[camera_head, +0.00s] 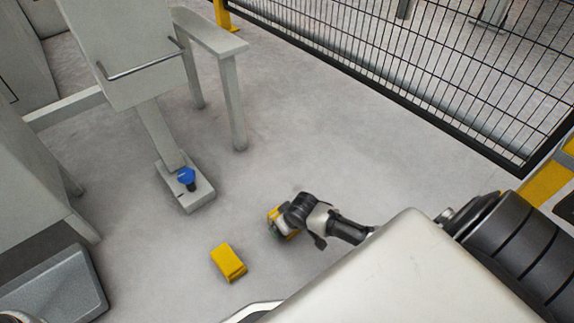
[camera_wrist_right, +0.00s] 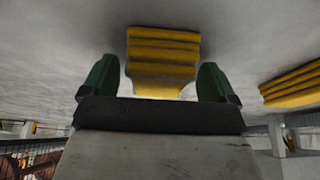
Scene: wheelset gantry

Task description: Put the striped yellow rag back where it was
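A yellow rag with darker bands (camera_wrist_right: 163,52) shows between and beyond the green fingertips of my right gripper (camera_wrist_right: 160,82) in the right wrist view. The fingers stand wide apart, with a narrow gap visible beside the rag's left side; I see no clear grip on it. In the head view my right gripper (camera_head: 284,222) is low over the floor, and part of this rag (camera_head: 275,214) shows at it. A second yellow piece (camera_head: 229,262) lies on the floor to the lower left; a banded yellow piece (camera_wrist_right: 292,86) also shows at the right wrist view's right edge. My left gripper is not in view.
A grey stand foot with a blue knob (camera_head: 187,178) is on the floor to the left. A grey bench leg (camera_head: 234,105) stands behind it. A black mesh fence (camera_head: 420,70) runs along the back right. The floor between is clear.

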